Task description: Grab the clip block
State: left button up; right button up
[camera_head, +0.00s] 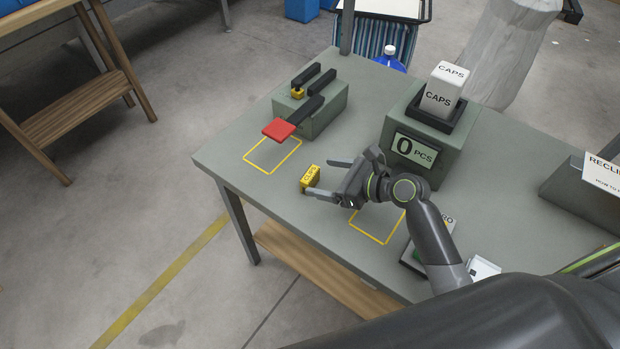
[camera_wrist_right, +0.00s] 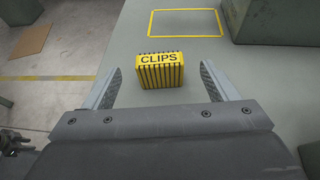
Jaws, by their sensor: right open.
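The clip block is a small yellow box with dark stripes and the word CLIPS (camera_head: 311,176). It stands on the grey table near its front edge. In the right wrist view the clip block (camera_wrist_right: 161,70) sits ahead of and between the two open fingers, with a gap on both sides. My right gripper (camera_head: 322,179) is open and empty, its fingers pointing left toward the block. In the wrist view the right gripper (camera_wrist_right: 163,90) shows both fingertips near the block's sides. My left gripper is not in view.
A green-grey fixture (camera_head: 322,112) with a red plate (camera_head: 279,129) stands behind the block. A counter reading 0 PCS (camera_head: 414,150) holds a white CAPS box (camera_head: 441,92). Yellow outlines mark the grey table (camera_head: 240,150); the surface around the block is clear.

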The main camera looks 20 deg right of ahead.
aim_at(313, 175)
jog(key=x, duration=0.5)
jog(key=shift+a, duration=0.1)
jog(key=shift+c, duration=0.3)
jog(key=c, duration=1)
